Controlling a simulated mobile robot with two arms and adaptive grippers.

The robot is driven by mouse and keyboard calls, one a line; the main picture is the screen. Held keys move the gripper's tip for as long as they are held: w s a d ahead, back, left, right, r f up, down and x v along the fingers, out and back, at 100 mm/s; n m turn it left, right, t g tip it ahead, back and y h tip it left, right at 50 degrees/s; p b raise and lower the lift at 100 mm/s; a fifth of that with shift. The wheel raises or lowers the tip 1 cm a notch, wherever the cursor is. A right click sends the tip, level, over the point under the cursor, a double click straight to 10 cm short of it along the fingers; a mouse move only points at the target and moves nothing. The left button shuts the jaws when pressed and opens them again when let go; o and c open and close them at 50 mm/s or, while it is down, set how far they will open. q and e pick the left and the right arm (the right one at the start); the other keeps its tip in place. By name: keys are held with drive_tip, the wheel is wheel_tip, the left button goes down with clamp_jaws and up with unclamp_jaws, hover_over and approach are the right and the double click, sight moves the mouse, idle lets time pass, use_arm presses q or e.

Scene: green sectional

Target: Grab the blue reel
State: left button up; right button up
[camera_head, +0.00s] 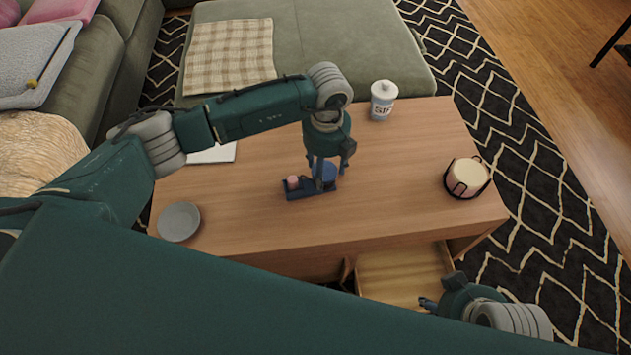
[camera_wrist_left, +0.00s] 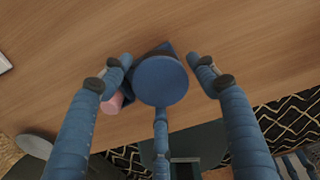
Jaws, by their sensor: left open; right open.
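The blue reel (camera_head: 329,171) is a round disc on a dark blue base (camera_head: 297,194) with a pink cylinder on its left, on the wooden table. It is partly hidden behind my fingers in the head view. My left gripper (camera_head: 328,178) points down over it, open. In the left wrist view the reel (camera_wrist_left: 160,80) lies between the spread fingers of my left gripper (camera_wrist_left: 160,64), with gaps on both sides; the third finger is below it. The pink cylinder (camera_wrist_left: 113,103) is close to the left finger. My right gripper (camera_head: 428,304) is open, low at the front right near a drawer.
The wooden table (camera_head: 400,210) holds a grey plate (camera_head: 179,221), white paper (camera_head: 218,153), a white canister (camera_head: 382,102) and a candle in a dark holder (camera_head: 467,178). A drawer (camera_head: 400,277) stands open at the front. The table around the reel is mostly clear.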

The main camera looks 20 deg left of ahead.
use_arm(q)
drive_tip(key=shift+f, duration=0.9)
drive_tip(key=shift+c, duration=0.3)
drive_tip(key=c, duration=0.9)
drive_tip(key=shift+c, duration=0.2)
drive_tip(key=shift+r, duration=0.15)
